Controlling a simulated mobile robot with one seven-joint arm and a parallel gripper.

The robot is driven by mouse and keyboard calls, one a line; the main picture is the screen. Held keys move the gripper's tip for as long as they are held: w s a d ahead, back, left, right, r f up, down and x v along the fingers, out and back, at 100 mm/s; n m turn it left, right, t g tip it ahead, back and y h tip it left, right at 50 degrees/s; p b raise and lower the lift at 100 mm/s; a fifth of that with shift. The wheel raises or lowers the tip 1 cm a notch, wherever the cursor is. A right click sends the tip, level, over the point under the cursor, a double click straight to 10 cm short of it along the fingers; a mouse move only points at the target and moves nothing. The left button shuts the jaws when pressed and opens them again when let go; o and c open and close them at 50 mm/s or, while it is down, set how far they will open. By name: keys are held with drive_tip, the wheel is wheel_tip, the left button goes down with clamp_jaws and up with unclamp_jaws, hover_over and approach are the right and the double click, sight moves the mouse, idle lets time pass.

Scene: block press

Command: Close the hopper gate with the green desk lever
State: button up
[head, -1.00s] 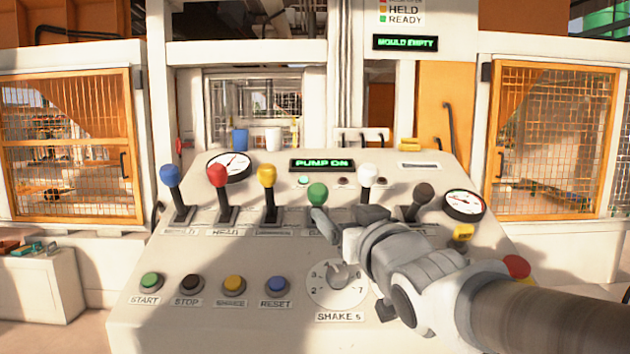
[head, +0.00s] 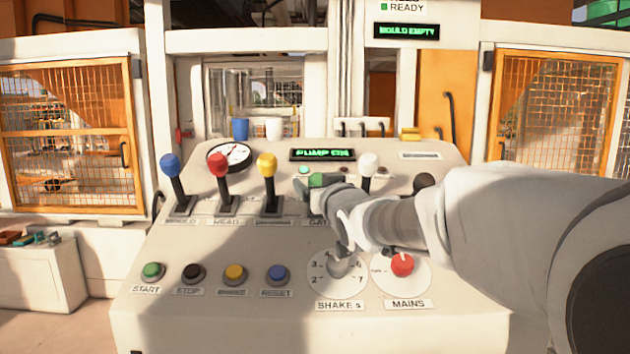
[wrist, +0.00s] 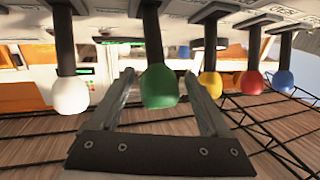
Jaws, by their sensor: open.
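The green desk lever's knob (head: 316,180) shows on the sloping control desk, between the yellow lever and the white lever. My gripper (head: 322,192) is at the green lever, its fingers partly hidden by my own arm. In the wrist view, the green knob (wrist: 158,88) sits between my two open fingers (wrist: 159,76), with a visible gap on at least the right side. I cannot tell whether a finger touches it. The label under it is partly covered and begins "GA". The hopper gate itself cannot be made out.
Yellow (head: 267,165), red (head: 219,165) and blue (head: 170,166) levers stand to the left. A white lever (head: 367,165) stands close on the right, with a black knob (head: 424,182) beyond. Buttons, a SHAKE dial and a red MAINS switch (head: 402,264) lie below. A display reads PUMP ON.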

drive_tip(key=shift+x, duration=1.15)
clamp_jaws()
